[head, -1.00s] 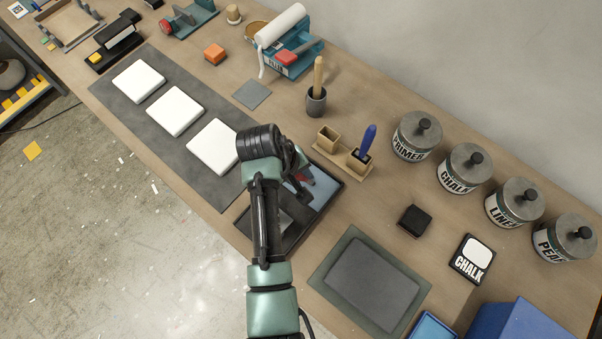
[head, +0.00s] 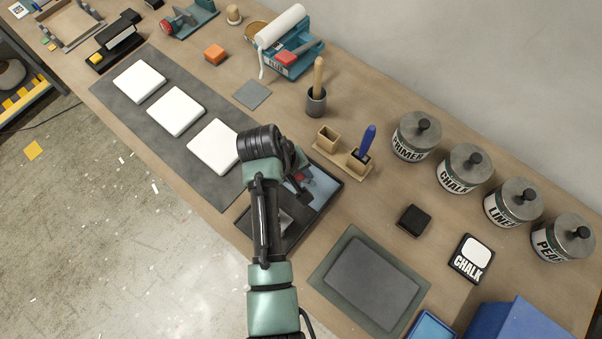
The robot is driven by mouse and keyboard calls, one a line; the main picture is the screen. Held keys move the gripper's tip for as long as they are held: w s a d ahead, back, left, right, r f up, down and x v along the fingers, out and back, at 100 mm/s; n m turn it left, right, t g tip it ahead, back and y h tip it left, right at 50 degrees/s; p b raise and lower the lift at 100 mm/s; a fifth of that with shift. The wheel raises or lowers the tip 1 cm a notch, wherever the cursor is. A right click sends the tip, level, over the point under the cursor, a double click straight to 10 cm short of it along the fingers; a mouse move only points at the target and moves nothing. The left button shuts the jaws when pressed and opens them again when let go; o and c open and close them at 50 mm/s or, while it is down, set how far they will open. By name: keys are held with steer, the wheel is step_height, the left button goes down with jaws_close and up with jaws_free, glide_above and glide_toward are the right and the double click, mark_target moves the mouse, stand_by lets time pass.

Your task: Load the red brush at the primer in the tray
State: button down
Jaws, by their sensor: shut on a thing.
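My gripper (head: 302,188) is over the dark tray (head: 334,193), with my arm hiding much of the tray's left and middle. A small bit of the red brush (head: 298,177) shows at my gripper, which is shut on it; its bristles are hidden. Pale blue-grey primer (head: 322,187) shows in the tray's upper right part, right beside my gripper. Whether the bristles touch the primer cannot be told.
A wooden holder (head: 329,140) with a blue brush (head: 366,141) stands just behind the tray. White tiles (head: 214,146) lie on a grey mat to the left. Lidded cans (head: 416,136) line the back right. A grey slab (head: 372,269) lies in front right.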

stand_by(0.4)
step_height(320, 180, up, 7)
steer(key=p, duration=0.7)
stand_by(0.8)
